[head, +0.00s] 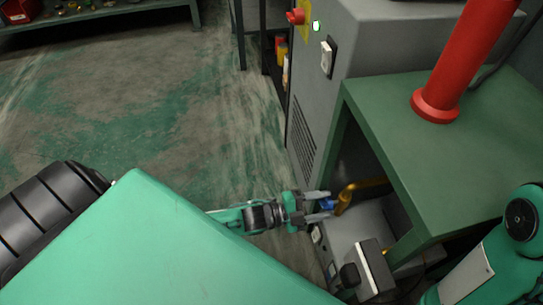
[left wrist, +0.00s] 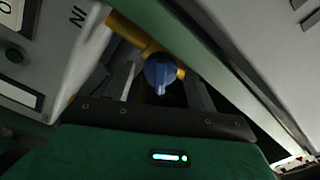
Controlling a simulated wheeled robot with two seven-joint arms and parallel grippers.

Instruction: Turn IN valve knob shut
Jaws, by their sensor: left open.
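The IN valve's blue knob (head: 327,205) sits on a brass pipe fitting (head: 348,194) beside the grey unit under the green table. In the left wrist view the blue knob (left wrist: 160,72) faces the camera, with its ridge pointing down in the picture, and the brass pipe (left wrist: 128,32) runs behind it. An "IN" label (left wrist: 77,17) shows to its left. My left gripper (head: 318,206) is open, its fingers on either side of the knob. I cannot tell whether they touch it. My right gripper is out of view.
The green table (head: 440,150) with a red post (head: 455,60) stands over the valve. A grey cabinet (head: 305,110) with a red switch (head: 295,17) stands behind. A grey unit (head: 375,225) sits under the table. Open floor (head: 150,110) lies to the left.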

